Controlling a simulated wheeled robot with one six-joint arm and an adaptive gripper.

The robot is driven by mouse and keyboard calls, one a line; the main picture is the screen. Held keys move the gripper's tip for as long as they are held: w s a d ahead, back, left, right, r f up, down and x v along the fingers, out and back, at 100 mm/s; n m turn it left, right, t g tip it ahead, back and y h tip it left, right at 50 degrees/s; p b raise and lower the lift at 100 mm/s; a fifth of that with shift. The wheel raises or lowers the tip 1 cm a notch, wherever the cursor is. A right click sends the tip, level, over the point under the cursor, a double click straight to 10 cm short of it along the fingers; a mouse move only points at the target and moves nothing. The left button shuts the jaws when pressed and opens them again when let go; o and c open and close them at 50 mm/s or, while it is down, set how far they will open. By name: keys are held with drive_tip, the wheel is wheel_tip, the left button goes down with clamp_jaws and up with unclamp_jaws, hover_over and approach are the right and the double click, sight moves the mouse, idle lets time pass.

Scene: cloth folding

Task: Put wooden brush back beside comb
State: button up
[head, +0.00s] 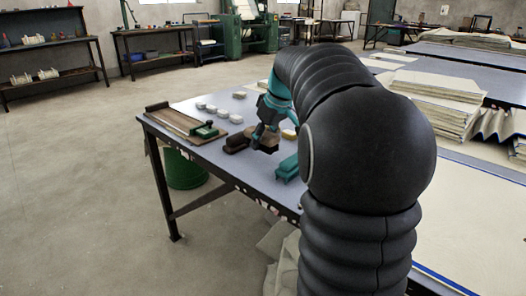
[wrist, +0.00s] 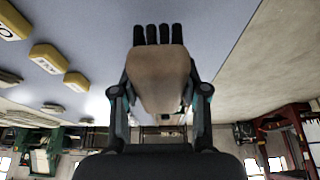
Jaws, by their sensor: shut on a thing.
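The wooden brush (wrist: 160,82) fills the middle of the wrist view, with a tan wooden body and thick dark bristles or prongs at its far end. My gripper (wrist: 160,95) is shut on its body, one finger on each side. In the head view my gripper (head: 263,132) is over the near part of the blue-grey table (head: 185,147), with the brown brush (head: 269,145) at its fingers. A dark brown piece (head: 237,142) lies just left of it; I cannot tell whether this is the comb. Whether the brush touches the table is unclear.
A teal object (head: 287,167) lies close to the right of the brush. A wooden board with a green tool (head: 203,131) is at the left. Several pale labelled blocks (head: 222,113) lie behind. A green bin (head: 184,170) stands under the table.

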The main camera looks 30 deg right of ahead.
sight(263, 160)
drive_tip(key=shift+f, duration=2)
drive_tip(key=shift+f, duration=0.1)
drive_tip(key=shift+f+b, duration=0.1)
drive_tip(key=shift+b, duration=0.2)
drive_tip(key=o, duration=1.1)
